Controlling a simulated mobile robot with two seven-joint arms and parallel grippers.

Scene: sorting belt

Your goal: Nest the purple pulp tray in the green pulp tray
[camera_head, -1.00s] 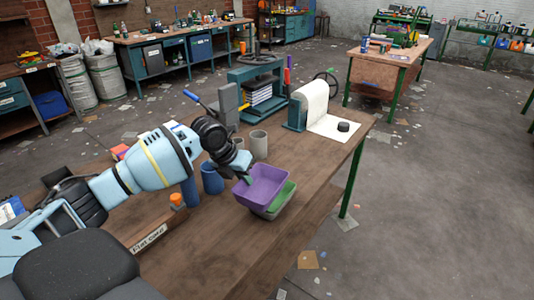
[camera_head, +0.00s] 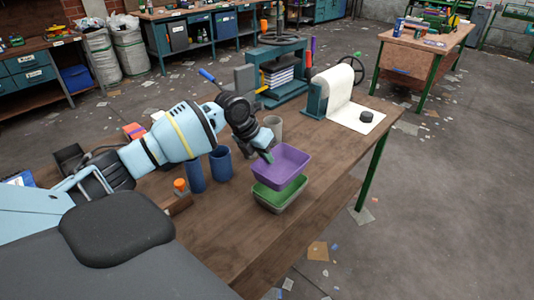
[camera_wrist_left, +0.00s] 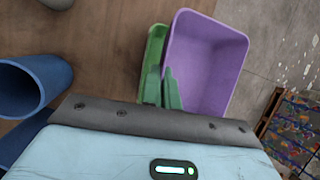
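The purple pulp tray (camera_head: 282,160) hangs in the air over the green pulp tray (camera_head: 280,197), which sits on the wooden table near its right edge. My left gripper (camera_head: 268,157) is shut on the left wall of the purple tray. A gap shows between the two trays in the head view. In the left wrist view the purple tray (camera_wrist_left: 208,60) covers most of the green tray (camera_wrist_left: 155,45), whose left side sticks out. The green fingertips (camera_wrist_left: 165,90) are at the purple tray's near left wall. My right gripper is not in view.
A paper roll (camera_head: 340,92) and a dark puck (camera_head: 366,116) are at the table's far end. The table front (camera_head: 235,235) is clear.

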